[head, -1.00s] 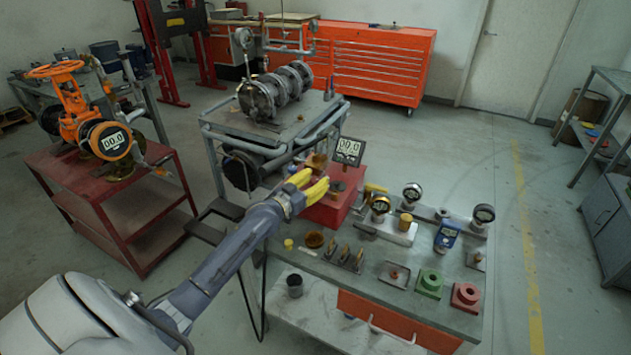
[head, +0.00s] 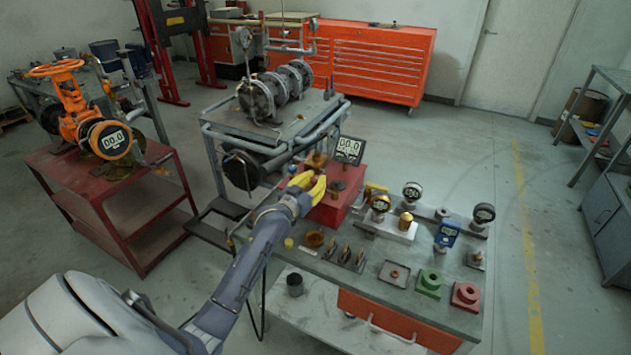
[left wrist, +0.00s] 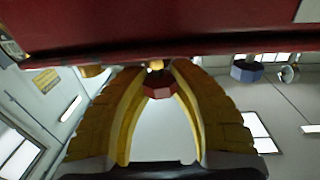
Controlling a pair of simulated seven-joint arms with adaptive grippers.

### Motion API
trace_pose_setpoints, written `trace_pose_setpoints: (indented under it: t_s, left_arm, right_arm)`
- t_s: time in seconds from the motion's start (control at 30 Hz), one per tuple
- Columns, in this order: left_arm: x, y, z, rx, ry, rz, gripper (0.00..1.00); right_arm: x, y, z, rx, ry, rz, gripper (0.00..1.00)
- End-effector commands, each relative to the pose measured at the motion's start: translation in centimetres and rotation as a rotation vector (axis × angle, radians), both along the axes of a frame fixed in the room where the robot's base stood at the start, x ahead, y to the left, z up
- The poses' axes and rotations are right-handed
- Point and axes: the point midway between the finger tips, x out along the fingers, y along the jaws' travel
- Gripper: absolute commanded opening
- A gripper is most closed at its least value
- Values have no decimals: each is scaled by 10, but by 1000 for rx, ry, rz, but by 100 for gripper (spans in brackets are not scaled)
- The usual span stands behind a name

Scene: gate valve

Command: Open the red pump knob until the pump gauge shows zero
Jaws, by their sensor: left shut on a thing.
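My left gripper (head: 308,185), with yellow fingers, is at the near left side of the red pump box (head: 346,184) on the workbench. In the left wrist view, its fingers are shut around a dark red faceted knob (left wrist: 160,88). The knob is hidden behind the fingers in the head view. The red face of the pump box (left wrist: 160,28) fills the top of the wrist view. The pump gauge (head: 349,148) is a dark square display behind the box and seems to read 00.0. My right gripper is not in view.
The workbench (head: 330,272) holds round gauges (head: 412,191), a green block (head: 429,283) and a red block (head: 466,295). A pipe rig on a cart (head: 270,130) stands behind. An orange valve (head: 80,115) stands on a red cart at left. Floor at right is clear.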

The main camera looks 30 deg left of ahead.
Motion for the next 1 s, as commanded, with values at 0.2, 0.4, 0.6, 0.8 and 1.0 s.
trace_pose_setpoints:
  t_s: [0.2, 0.4, 0.6, 0.8, 1.0]
  left_arm:
    - [1, 1, 11, -3, -20, 42, 0]
    - [1, 2, 12, -1, -21, 46, 0]
    - [1, 2, 12, -1, -21, 46, 30]
    - [0, 2, 12, -1, -21, 46, 48]
    - [-19, 1, 9, -4, -17, 45, 48]
  right_arm:
    - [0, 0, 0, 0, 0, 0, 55]
    - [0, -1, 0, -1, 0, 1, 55]
    - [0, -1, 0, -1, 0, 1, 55]
    - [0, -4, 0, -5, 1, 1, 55]
    - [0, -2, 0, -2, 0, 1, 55]
